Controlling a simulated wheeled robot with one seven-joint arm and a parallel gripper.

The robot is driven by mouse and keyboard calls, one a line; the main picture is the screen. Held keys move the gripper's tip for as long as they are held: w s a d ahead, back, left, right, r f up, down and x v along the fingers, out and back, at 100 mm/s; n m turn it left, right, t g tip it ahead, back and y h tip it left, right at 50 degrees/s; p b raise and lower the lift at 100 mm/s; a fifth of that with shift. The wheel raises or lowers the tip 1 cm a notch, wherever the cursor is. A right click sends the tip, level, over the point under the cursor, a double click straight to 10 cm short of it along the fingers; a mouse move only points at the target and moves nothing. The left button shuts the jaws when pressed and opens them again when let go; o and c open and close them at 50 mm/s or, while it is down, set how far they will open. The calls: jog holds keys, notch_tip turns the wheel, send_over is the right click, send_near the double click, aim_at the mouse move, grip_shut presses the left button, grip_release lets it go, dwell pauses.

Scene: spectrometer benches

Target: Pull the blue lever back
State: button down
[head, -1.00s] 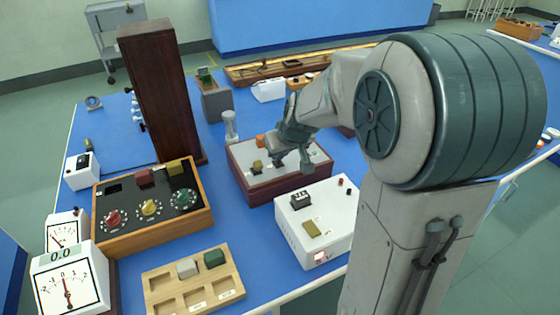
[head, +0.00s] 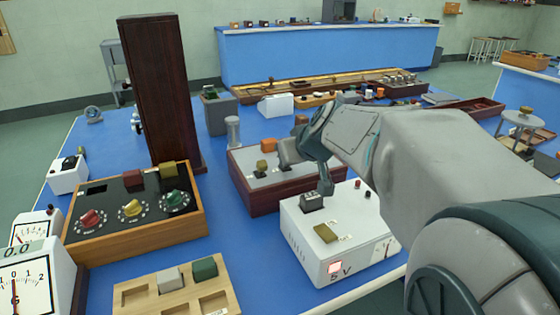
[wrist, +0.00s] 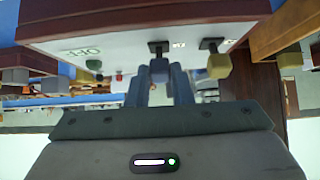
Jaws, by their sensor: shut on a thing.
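A dark red wooden box (head: 265,197) with a pale top stands on the blue bench. My gripper (head: 290,156) is over the box top, just right of the yellow lever, and hides the blue lever in the head view. In the wrist view, which looks upside down, the blue lever's knob (wrist: 159,70) is between the fingers of my gripper (wrist: 159,82), which is shut on it. The yellow lever (wrist: 218,65) stands beside it, apart from the fingers. A green label (wrist: 82,52) is on the box top.
A white power box (head: 320,255) stands close in front, under my arm. A wooden dial box (head: 135,240) and a tall dark column (head: 155,95) are at the left. A wooden tray (head: 140,290) lies in front. Bare blue bench shows between them.

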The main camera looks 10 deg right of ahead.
jog(key=shift+b, duration=0.35)
dwell(0.3)
jog(key=c, duration=1.3)
grip_release()
jog(key=shift+s+r, duration=0.1)
